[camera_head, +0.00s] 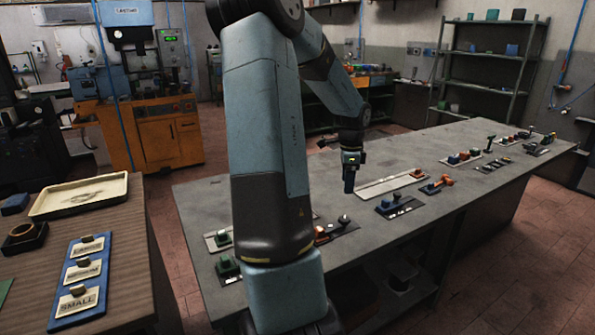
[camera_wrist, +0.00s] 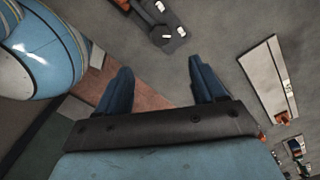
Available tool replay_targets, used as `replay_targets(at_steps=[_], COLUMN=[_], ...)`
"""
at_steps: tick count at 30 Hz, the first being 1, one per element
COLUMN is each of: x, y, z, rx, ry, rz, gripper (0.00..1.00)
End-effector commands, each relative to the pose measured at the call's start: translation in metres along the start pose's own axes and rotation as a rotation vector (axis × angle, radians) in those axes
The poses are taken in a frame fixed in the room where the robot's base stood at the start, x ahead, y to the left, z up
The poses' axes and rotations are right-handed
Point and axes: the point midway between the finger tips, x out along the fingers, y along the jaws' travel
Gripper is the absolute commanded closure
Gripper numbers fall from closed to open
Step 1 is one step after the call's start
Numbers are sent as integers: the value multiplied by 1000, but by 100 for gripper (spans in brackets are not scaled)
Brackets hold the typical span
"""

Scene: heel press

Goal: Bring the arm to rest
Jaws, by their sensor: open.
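My arm, blue-grey and black, rises through the middle of the head view and bends over the long grey workbench (camera_head: 380,165). My gripper (camera_head: 349,182) hangs above the bench near its middle, pointing down. In the wrist view my gripper (camera_wrist: 160,80) shows two dark blue fingers spread well apart, with nothing between them. Bare bench top and a strip of reddish floor show beyond the fingers. I cannot tell the exact height of the fingers above the bench.
Several small tools and blocks lie on mats along the bench, including a pale board (camera_head: 385,187) near my gripper and a dark mat (camera_head: 400,206). A wooden table (camera_head: 120,235) at left holds a cream tray (camera_head: 80,195) and a blue label board (camera_head: 82,272). Shelves (camera_head: 490,60) stand behind.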

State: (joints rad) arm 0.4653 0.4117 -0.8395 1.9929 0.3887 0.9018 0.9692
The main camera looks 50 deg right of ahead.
Motion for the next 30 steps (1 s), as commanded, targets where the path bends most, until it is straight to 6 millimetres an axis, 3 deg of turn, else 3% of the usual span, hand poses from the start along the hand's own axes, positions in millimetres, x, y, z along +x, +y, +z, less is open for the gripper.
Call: replay_targets(at_steps=[7,11,20,30], x=[0,-6,-45,-96], y=[0,3,34,103], z=[1,16,114,214], rx=[-3,-56,-438,-943], ry=[-1,-19,-111,-167], rz=[0,-9,-71,-175], gripper=[31,31,31,31])
